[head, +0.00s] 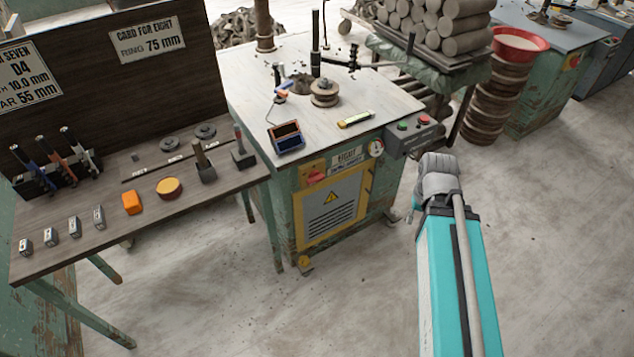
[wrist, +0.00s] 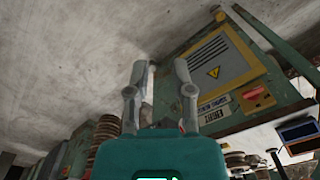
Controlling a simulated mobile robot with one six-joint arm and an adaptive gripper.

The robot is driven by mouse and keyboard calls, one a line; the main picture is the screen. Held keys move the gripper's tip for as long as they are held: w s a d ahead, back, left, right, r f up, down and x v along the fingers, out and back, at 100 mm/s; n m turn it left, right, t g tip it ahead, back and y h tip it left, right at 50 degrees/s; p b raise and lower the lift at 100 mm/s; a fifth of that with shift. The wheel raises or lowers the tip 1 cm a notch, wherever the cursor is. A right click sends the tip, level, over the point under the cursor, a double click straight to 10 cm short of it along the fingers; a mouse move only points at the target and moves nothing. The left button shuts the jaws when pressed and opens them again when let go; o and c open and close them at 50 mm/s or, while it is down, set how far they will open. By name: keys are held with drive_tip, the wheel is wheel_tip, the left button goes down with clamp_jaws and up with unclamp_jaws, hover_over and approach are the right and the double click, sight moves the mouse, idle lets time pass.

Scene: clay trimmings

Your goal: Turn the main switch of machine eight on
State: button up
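Machine eight (head: 340,200) is a green, worn cabinet with a pale top, and its plate reads EIGHT. The main switch (head: 315,177) is a red knob on a yellow plate at the front's upper left. It also shows in the wrist view (wrist: 257,95), where the machine appears upside down. Its exact turn is too small to tell. My gripper (wrist: 160,68) has its two fingers apart with nothing between them. It is right of and apart from the switch in the head view, mostly hidden by my own wrist.
A button box (head: 415,135) with green and red buttons juts from the machine's right corner. A yellow warning panel (head: 328,208) is below the switch. A wooden bench (head: 150,215) with tools and blocks stands to the left. The floor in front is clear.

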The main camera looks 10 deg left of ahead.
drive_tip(key=shift+o, duration=1)
drive_tip(key=w+a+f+y+b, duration=0.2)
drive_tip(key=w+a+f+b, duration=0.1)
drive_tip(key=f+b, duration=0.3)
drive_tip(key=shift+w+a+t, duration=0.2)
drive_tip(key=shift+a+t, duration=0.2)
drive_tip(key=shift+a, duration=0.15)
drive_tip(key=m+t+y+b, duration=0.6)
drive_tip(key=y+b, duration=0.8)
drive_tip(key=b, duration=2)
approach(320, 180)
drive_tip(key=s+d+t, duration=0.1)
drive_tip(key=s+d, duration=0.1)
drive_tip(key=shift+f+n, duration=0.3)
drive_tip(key=shift+w+a, duration=0.1)
drive_tip(key=shift+a, duration=0.05)
drive_tip(key=x, duration=1.3)
drive_tip(key=shift+w+a, duration=0.2)
